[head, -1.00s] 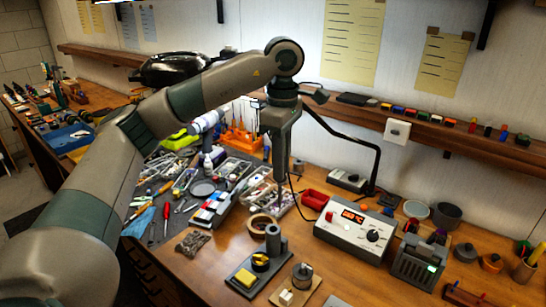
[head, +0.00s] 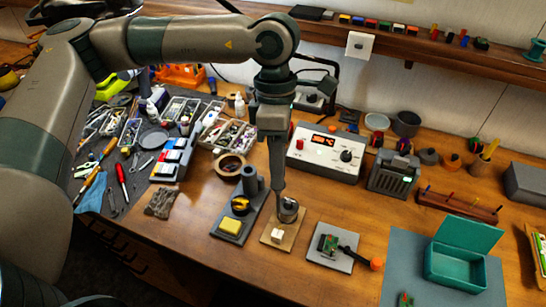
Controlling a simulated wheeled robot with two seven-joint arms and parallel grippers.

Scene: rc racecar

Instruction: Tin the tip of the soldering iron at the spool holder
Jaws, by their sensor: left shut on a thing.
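My left arm reaches in from the left, and its left gripper (head: 278,188) points straight down over the spool holder. It is shut on a slim grey thing that I take to be the soldering iron; fingers and iron are hard to tell apart here. The spool holder (head: 268,238) is a small wooden base with a round metallic spool (head: 289,211) and a white block (head: 277,236). The lower end of the gripper and iron overlaps the spool's left side; I cannot tell whether the tip touches it. My right gripper is not in view.
A grey iron stand (head: 222,236) with a yellow sponge (head: 231,226) is just left of the spool holder. A board plate (head: 333,258) lies right. The soldering station (head: 327,153) stands behind, beside a grey vented box (head: 393,174). A teal box (head: 457,265) sits far right.

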